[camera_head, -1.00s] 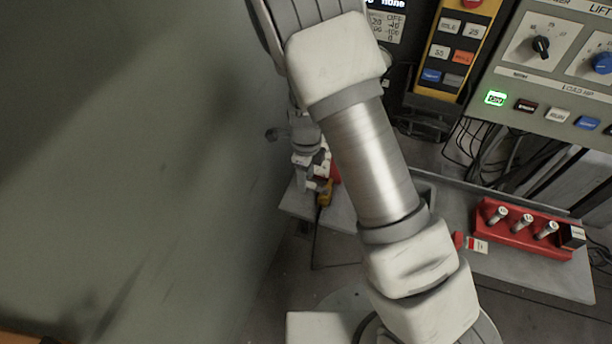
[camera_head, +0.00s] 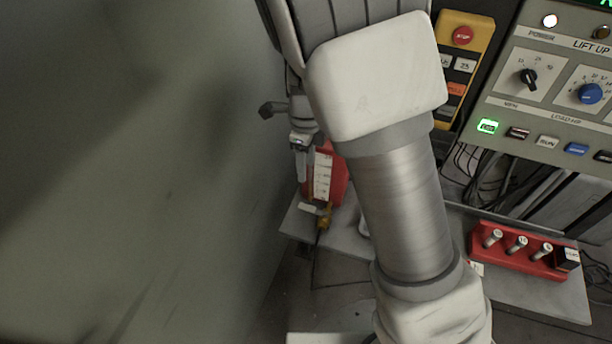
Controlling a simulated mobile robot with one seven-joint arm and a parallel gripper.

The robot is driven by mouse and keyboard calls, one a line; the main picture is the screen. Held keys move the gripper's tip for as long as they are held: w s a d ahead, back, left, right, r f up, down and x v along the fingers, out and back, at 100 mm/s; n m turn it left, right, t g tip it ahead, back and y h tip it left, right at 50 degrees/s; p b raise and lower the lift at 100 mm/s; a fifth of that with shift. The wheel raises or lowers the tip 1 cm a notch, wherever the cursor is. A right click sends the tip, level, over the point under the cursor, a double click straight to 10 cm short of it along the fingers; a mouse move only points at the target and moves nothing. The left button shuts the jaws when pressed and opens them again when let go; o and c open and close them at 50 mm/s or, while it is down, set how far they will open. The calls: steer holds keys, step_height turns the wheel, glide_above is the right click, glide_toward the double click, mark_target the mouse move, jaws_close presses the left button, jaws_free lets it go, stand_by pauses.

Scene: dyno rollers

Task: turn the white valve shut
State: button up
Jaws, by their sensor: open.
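My gripper (camera_head: 302,177) points down at left centre, beside my large white and silver arm. Its two fingers are apart, with nothing seen between them. A red object with a marked white face (camera_head: 322,176) stands just right of the fingers, partly hidden by my arm.
A grey control panel (camera_head: 545,125) with knobs and a yellow button box (camera_head: 470,20) stand at upper right. A red holder (camera_head: 515,262) with several white-topped pieces sits on the shelf at right. Cables hang behind. A large grey-green surface (camera_head: 130,170) fills the left.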

steer(key=shift+r, duration=1.2)
steer(key=s+d+r+n+t+y, duration=0.1)
steer(key=s+d+r+n, duration=0.3)
steer(key=r, duration=0.3)
steer(key=s+d+r+n+t+y, duration=0.1)
steer(key=s+d+r+n, duration=0.2)
steer(key=r+n, duration=0.3)
steer(key=s+d+r+n+t+h, duration=0.1)
steer(key=s+d+r+n, duration=0.2)
steer(key=s+n, duration=0.3)
steer(key=s+d+r+n+t+h, duration=0.1)
steer(key=s+d+r+n+t, duration=0.1)
steer(key=s+n, duration=0.4)
steer(key=shift+d+r+t, duration=0.3)
steer(key=shift+d+r, duration=0.5)
steer(key=shift+s, duration=0.1)
